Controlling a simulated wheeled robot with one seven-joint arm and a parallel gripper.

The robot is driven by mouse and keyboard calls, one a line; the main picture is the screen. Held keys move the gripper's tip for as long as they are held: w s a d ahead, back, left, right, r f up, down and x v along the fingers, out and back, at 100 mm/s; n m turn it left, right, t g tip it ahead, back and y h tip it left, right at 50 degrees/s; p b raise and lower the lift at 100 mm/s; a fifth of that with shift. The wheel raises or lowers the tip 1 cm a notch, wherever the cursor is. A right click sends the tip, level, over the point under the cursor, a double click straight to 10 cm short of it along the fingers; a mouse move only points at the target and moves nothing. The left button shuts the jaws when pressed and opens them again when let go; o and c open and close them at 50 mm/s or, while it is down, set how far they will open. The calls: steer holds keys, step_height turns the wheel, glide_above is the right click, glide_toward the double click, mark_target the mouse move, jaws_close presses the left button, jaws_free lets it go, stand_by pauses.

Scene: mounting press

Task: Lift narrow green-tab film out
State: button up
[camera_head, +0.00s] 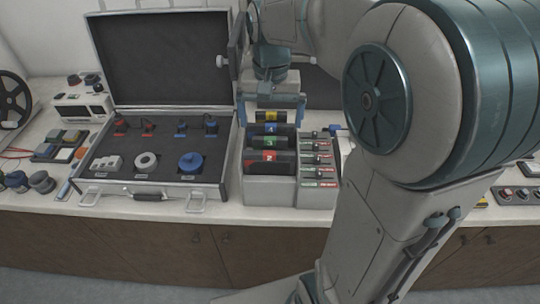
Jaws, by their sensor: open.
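A grey rack (268,190) stands on the counter right of the open case. Its wide left column holds dark films with yellow, blue, green and red labels; the green-labelled wide film (269,142) is second from the front. The narrow right column (317,160) holds several slim items with small coloured tabs. They are too small for me to tell which is the narrow green-tab film. My gripper (271,112) points down over the back of the wide column, with its blue fingers spread apart. I cannot tell whether they touch anything.
An open case (150,185) with tools and cables lies to the left, its lid raised. A reel (14,105) and small boxes stand at the far left. My arm fills the right side and hides much of the counter there.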

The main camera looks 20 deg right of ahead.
mark_target(270, 138)
steer(key=shift+w+f+p, duration=0.15)
steer(key=shift+f+p, duration=0.2)
steer(key=shift+f, duration=2.45)
steer(key=shift+c, duration=0.3)
steer(key=c, duration=1.3)
steer(key=shift+o, duration=0.2)
steer(key=shift+r, duration=0.1)
step_height(270, 138, up, 18)
